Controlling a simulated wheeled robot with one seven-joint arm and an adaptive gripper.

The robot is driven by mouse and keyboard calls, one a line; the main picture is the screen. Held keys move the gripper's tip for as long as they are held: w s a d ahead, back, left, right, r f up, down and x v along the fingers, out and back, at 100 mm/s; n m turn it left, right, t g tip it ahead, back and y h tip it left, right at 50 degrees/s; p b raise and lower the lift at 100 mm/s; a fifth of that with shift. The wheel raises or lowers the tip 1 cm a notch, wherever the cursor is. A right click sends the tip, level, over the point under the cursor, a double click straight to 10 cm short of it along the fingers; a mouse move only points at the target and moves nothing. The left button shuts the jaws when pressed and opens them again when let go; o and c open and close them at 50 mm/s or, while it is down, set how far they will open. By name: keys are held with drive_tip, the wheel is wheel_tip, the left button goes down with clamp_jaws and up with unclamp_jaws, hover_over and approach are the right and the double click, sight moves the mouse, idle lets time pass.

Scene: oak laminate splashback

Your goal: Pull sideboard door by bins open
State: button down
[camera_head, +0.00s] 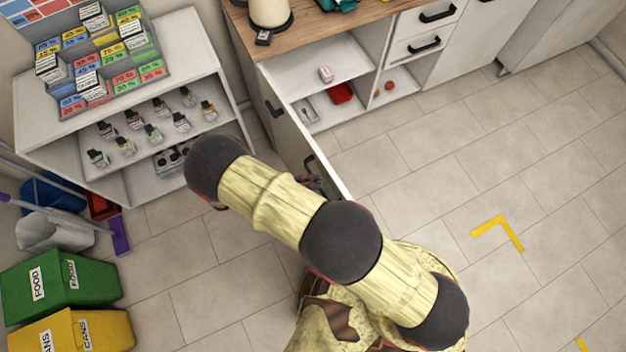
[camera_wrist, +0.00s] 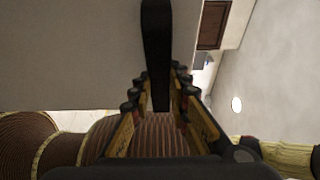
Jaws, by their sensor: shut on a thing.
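The sideboard door (camera_head: 293,137) stands swung out from the sideboard (camera_head: 316,62), showing the shelves behind it. In the wrist view its pale panel (camera_wrist: 70,50) fills the upper left. Its black bar handle (camera_wrist: 157,50) runs down between my fingers. My gripper (camera_wrist: 160,103) is shut on this handle, with a finger on each side. In the head view my gripper (camera_head: 312,182) shows only in part beside the door's outer face, as my arm covers much of it.
A shelf unit (camera_head: 165,60) with small goods stands left of the door. A green food bin (camera_head: 60,282) and a yellow cans bin (camera_head: 75,332) stand at lower left. A red box (camera_head: 340,93) sits inside the sideboard. The floor (camera_head: 440,160) right of the door is clear.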

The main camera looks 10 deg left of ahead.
drive_tip(key=shift+f, duration=0.15)
drive_tip(key=c, duration=1.8)
unclamp_jaws()
drive_tip(key=shift+a, duration=0.1)
drive_tip(key=shift+o, duration=0.6)
drive_tip(key=shift+a, duration=0.1)
drive_tip(key=v, duration=1.2)
